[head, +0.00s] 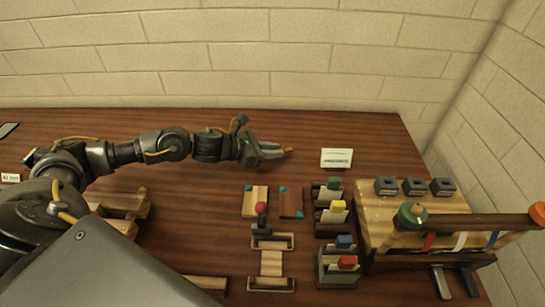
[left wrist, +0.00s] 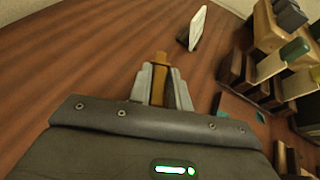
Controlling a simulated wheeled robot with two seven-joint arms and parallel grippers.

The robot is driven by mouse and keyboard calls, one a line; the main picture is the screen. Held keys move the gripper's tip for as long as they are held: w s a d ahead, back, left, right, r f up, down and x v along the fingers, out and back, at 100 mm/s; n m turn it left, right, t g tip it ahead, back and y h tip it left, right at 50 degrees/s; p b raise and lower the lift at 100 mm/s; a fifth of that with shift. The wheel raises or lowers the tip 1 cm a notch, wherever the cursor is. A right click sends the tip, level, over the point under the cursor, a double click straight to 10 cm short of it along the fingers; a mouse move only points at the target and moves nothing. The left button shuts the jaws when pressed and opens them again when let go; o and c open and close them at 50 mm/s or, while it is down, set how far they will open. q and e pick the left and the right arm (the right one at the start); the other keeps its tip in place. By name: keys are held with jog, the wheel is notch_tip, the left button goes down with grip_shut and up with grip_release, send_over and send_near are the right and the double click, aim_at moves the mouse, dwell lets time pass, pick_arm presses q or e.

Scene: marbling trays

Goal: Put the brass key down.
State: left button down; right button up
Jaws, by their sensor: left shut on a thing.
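The brass key (head: 288,150) shows as a small orange-brown piece sticking out from the tips of my left gripper (head: 274,151). In the left wrist view the key (left wrist: 161,72) sits between the two grey fingers, which are shut on it, and its far end reaches past them. Part of the key is hidden by the fingers. The gripper is over the back middle of the wooden table (head: 350,125), left of a white card. I cannot tell the exact height of the key above the table. My right gripper is not in view.
The white card (head: 337,158) stands just right of the gripper. Holders with coloured blocks (head: 338,262), two flat boards (head: 291,202) and a wooden rack with a bar (head: 385,213) fill the right. A block wall (head: 240,60) rises behind.

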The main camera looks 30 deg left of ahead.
aim_at(271, 163)
pick_arm(q)
notch_tip(271, 163, down, 4)
jog(key=shift+w+a+r+p, duration=0.15)
jog(key=shift+r+p, duration=0.1)
jog(key=shift+p, duration=0.4)
jog(key=c, duration=1.2)
grip_release()
jog(key=shift+c, duration=0.2)
jog(key=shift+a, duration=0.1)
jog(key=b+v, duration=0.3)
jog(key=v, duration=0.7)
jog(key=shift+s+a, duration=0.15)
jog(key=shift+s, duration=0.05)
jog(key=shift+s+a+r, duration=0.4)
jog(key=shift+s, duration=0.05)
